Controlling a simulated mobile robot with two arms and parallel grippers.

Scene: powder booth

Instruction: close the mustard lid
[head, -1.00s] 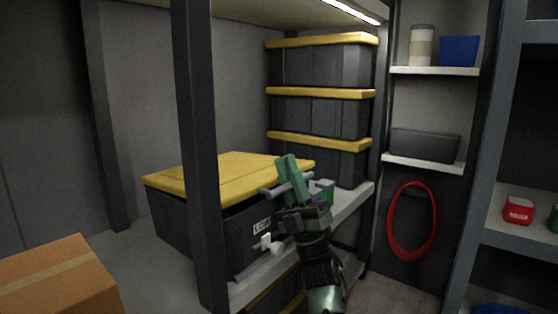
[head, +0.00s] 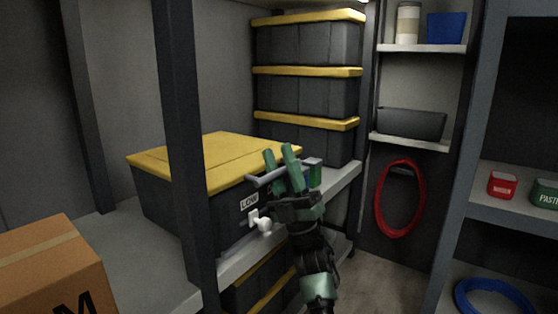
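The mustard lid (head: 225,155) is a flat yellow panel on a dark grey box (head: 165,205) on the shelf. It lies nearly level over the box; a post hides part of it, and I cannot tell whether it is fully seated. A grey bar (head: 258,180) runs along the lid's front edge. My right gripper (head: 280,155) reaches up from below to this bar. Its two green fingers show a gap between them and cross the bar at the lid's front right. Contact is unclear. My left gripper is not in view.
A dark upright post (head: 180,120) stands before the box. A white knob (head: 264,224) sticks out on its front. A cardboard carton (head: 45,270) is at lower left. Stacked yellow-lidded bins (head: 305,95) stand behind. A red hose (head: 379,205) hangs at right.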

